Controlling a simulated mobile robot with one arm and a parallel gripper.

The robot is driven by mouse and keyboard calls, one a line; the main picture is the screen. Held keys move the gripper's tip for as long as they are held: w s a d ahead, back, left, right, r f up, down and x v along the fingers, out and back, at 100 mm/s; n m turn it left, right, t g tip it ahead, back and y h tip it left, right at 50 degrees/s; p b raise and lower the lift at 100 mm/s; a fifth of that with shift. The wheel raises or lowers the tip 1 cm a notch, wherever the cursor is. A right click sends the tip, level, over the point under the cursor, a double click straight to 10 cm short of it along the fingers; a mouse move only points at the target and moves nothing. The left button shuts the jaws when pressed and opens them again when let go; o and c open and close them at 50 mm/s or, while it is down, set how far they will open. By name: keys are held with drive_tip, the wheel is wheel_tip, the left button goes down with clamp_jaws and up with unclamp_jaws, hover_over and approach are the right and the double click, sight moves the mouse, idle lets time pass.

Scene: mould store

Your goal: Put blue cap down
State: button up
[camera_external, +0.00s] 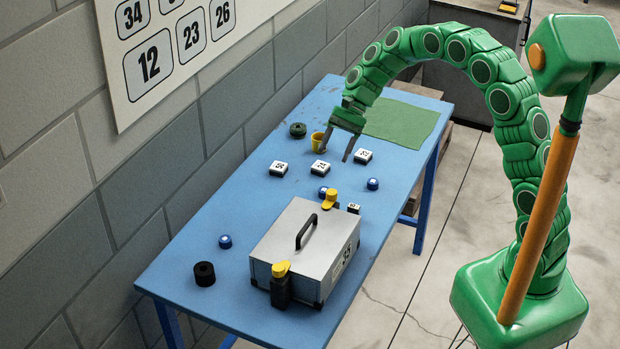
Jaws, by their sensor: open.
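Three small blue caps stand on the blue table (205,205). One blue cap (373,184) is right of the middle, one blue cap (323,191) is close behind the grey case, and one blue cap (225,241) is at the left. Which of them the task means cannot be told. My gripper (337,147) is open, with its fingers spread and pointing down, near the yellow cup and the white numbered blocks. No cap shows between its fingers. The nearest caps lie in front of it, apart from the fingers.
A grey case (290,235) with a black handle fills the table's near part. A black bottle with a yellow top (281,285) stands beside it. White numbered blocks (320,169), a yellow cup (318,142), a dark green ring (298,130), a black cylinder (204,274) and a green mat (405,123) also lie there.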

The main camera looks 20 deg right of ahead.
drive_tip(key=s+d+r+n+t+h, duration=0.1)
drive_tip(key=s+d+r+n+h, duration=0.1)
drive_tip(key=s+d, duration=1.3)
drive_tip(key=s+d+r+n+t+h, duration=0.2)
drive_tip(key=s+d+r+n+h, duration=0.1)
drive_tip(key=s+d, duration=1.3)
drive_tip(key=d+n+h, duration=0.1)
drive_tip(key=d+h, duration=0.1)
drive_tip(key=d, duration=0.5)
drive_tip(key=shift+s+r+t, duration=0.15)
drive_tip(key=shift+r+t, duration=0.15)
drive_tip(key=shift+r, duration=0.05)
drive_tip(key=shift+d, duration=0.1)
